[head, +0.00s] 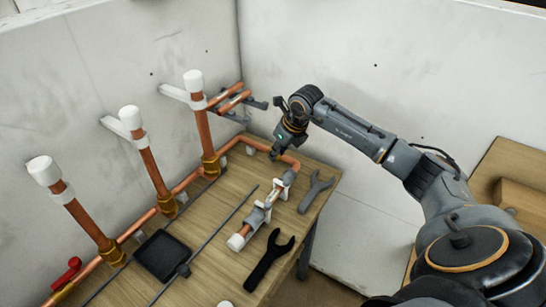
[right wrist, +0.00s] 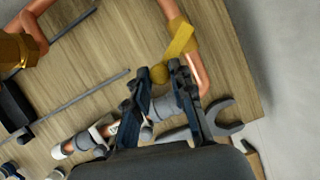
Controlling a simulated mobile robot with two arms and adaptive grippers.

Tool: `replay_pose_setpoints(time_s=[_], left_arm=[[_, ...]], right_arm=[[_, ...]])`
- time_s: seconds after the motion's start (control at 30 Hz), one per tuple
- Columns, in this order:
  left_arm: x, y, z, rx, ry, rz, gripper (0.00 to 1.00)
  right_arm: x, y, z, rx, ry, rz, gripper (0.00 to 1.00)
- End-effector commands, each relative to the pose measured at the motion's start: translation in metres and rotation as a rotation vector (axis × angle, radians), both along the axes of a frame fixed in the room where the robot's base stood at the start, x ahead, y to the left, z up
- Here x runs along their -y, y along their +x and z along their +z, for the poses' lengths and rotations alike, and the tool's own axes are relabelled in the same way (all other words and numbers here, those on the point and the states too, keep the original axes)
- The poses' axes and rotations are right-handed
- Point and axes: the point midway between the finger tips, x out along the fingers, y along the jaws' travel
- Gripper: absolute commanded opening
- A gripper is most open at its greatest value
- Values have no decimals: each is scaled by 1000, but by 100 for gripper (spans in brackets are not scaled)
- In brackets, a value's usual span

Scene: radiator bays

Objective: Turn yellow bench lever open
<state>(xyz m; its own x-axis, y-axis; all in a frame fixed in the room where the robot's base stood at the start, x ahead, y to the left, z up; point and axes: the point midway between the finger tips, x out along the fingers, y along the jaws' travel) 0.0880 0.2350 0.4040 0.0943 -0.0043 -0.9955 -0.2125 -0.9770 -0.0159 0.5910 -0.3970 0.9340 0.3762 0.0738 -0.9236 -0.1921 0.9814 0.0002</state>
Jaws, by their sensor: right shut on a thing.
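The yellow bench lever (right wrist: 180,41) shows in the right wrist view as a flat yellow bar with a round yellow knob at its lower end. It lies at a slant close to the copper bench pipe (right wrist: 197,72). My right gripper (right wrist: 159,71) has its two fingertips on either side of the knob and is shut on the lever. In the head view my right gripper (head: 278,150) is over the pipe's corner at the back of the bench, and it hides the lever there. My left gripper is not in view.
The wooden bench (head: 215,235) holds a dark wrench (head: 270,257), a grey wrench (head: 315,190), a black tray (head: 162,255) and a clamped pipe piece (head: 262,212). Upright copper pipes with white caps stand along the left wall. A red valve handle (head: 67,271) is at lower left.

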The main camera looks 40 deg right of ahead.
Motion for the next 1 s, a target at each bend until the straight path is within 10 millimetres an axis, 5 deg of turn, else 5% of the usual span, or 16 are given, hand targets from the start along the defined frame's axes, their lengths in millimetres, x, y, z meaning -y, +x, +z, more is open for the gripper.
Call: replay_pose_setpoints(time_s=[0.4, 1.0], left_arm=[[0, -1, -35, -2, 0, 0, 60], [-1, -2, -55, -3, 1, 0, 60]], right_arm=[[24, -6, -2, 2, 1, 391, 0], [52, -2, 0, 3, 0, 876, 0]])
